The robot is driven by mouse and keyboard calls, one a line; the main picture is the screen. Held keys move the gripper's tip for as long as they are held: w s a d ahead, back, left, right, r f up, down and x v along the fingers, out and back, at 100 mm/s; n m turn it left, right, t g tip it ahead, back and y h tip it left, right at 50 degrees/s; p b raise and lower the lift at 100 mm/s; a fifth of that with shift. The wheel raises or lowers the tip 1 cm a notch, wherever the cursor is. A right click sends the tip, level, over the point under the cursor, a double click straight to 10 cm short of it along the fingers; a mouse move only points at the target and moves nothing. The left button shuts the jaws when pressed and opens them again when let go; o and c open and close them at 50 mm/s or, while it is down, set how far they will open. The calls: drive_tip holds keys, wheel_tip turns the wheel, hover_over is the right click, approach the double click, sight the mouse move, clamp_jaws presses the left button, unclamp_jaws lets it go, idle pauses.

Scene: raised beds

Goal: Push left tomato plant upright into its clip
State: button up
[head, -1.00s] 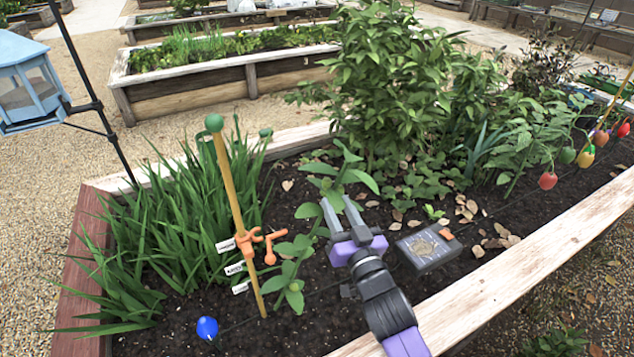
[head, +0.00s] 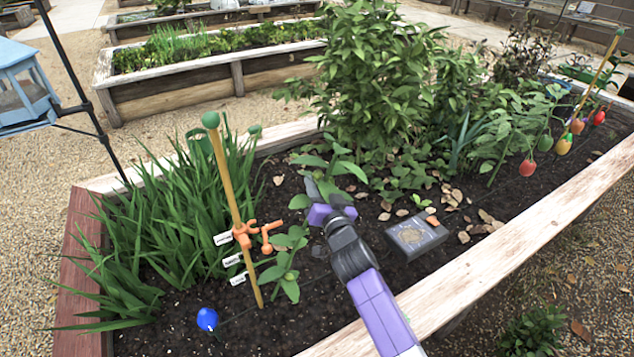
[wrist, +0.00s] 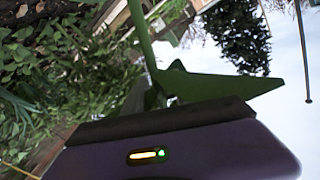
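The left tomato plant (head: 284,262) is a small green plant that leans right, away from its yellow stake (head: 228,190). Its upper leaves (head: 340,168) spread above my gripper. An orange clip (head: 243,236) sits on the stake, with its arm sticking out to the right; the stem appears outside it. My gripper (head: 324,190) is at the right side of the plant's upper part. Its fingers are foreshortened and partly behind leaves, so their gap is unclear. In the wrist view, a green stem and leaf (wrist: 215,88) are close in front of the gripper; contact cannot be told.
A grey box (head: 416,236) lies on the soil right of my arm. Tall grassy leaves (head: 165,225) stand left of the stake, and a large bush (head: 375,95) stands behind. A blue ball (head: 207,319) is near the front. The wooden bed edge (head: 470,268) runs under my arm.

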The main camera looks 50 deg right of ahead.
drive_tip(key=shift+w+d, duration=0.25)
drive_tip(key=shift+w, duration=0.2)
clamp_jaws()
idle(1.2)
